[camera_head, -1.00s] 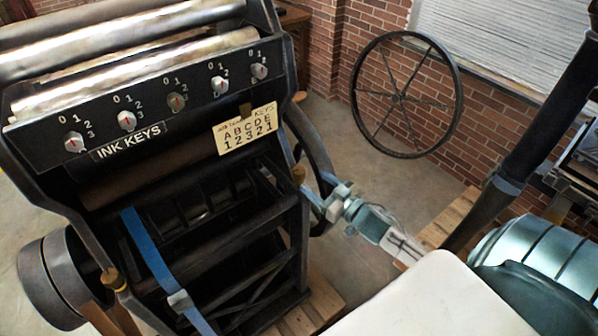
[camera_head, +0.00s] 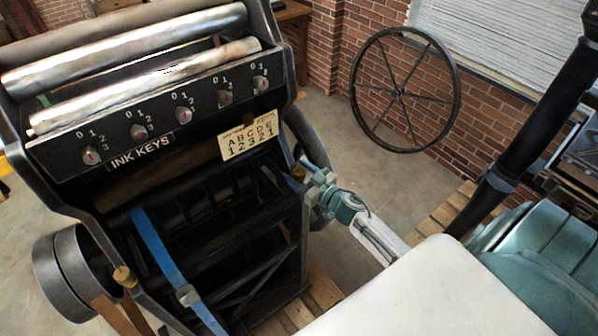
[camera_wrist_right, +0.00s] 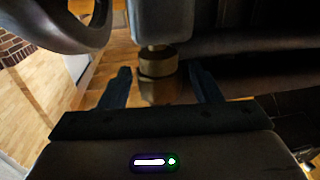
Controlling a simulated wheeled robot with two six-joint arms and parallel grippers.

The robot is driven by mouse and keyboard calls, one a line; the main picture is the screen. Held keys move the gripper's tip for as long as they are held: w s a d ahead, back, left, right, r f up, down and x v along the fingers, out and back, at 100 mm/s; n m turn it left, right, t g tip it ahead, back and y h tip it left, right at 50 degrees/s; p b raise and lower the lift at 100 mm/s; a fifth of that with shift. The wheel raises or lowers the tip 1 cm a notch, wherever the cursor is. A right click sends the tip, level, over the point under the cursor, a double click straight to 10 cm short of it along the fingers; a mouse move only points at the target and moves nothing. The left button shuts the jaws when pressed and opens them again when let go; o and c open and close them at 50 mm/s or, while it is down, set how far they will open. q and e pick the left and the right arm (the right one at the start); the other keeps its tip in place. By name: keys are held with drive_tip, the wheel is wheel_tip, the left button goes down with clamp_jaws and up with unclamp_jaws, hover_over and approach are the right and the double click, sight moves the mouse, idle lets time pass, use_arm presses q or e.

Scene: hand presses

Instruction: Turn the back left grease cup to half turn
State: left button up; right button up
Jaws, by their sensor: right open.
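A brass grease cup (camera_wrist_right: 158,68) hangs under a pale metal fitting in the right wrist view. My right gripper (camera_wrist_right: 160,78) is open, with one dark finger on each side of the cup and visible gaps between. In the head view my right gripper (camera_head: 308,172) is at the right side of the press (camera_head: 215,215), and the cup there is mostly hidden by it. Another brass grease cup (camera_head: 124,276) shows at the press's lower left. I cannot tell the cup's turn setting. My left gripper is not in view.
An ink key panel (camera_head: 150,122) with several knobs and a card (camera_head: 249,136) is on the press. A dark curved wheel rim (camera_wrist_right: 75,28) is close to my right gripper's left. A spoked wheel (camera_head: 402,95) leans on the brick wall. Floor between is clear.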

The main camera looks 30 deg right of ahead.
drive_tip(key=c, duration=1)
drive_tip(key=shift+o, duration=0.2)
drive_tip(key=shift+f+m+h+b, duration=0.15)
drive_tip(key=shift+m+h+b, duration=0.15)
drive_tip(key=shift+h+b, duration=0.3)
drive_tip(key=shift+m+h+b, duration=0.5)
drive_tip(key=shift+b, duration=0.05)
drive_tip(key=o, duration=1)
drive_tip(key=shift+c, duration=0.2)
